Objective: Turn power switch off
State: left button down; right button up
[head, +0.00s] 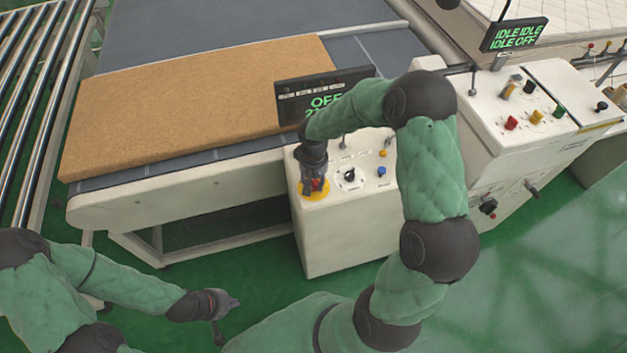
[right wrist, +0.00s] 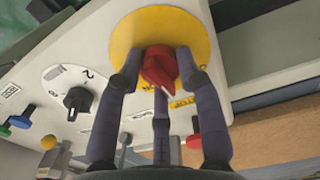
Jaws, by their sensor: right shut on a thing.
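The power switch is a red knob (right wrist: 160,67) on a round yellow plate (right wrist: 190,25) on the white control box (head: 345,225). In the head view the red knob (head: 317,185) shows between my right fingers. My right gripper (right wrist: 158,72) has its fingers around the red knob and is shut on it. In the head view my right gripper (head: 315,180) points down at the near left corner of the box top. My left gripper (head: 222,318) hangs low over the green floor, away from the box; its fingers are too small to read.
A black rotary knob (right wrist: 77,99), a yellow button (head: 383,153) and a blue button (head: 381,171) sit beside the switch. A display (head: 300,97) partly reads OFF behind my right arm. A brown mattress slab (head: 190,100) lies on the conveyor. Another control box (head: 525,100) stands right.

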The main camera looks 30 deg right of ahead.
aim_at(314, 181)
jog(key=n, duration=0.3)
jog(key=shift+n+p, duration=0.35)
jog(key=shift+n, duration=0.05)
jog(key=shift+n+p, duration=0.5)
jog(key=shift+n, duration=1.5)
jog(key=o, duration=1.2)
jog(key=shift+c, duration=0.2)
jog(key=shift+r, duration=0.1)
notch_tip(314, 181, up, 12)
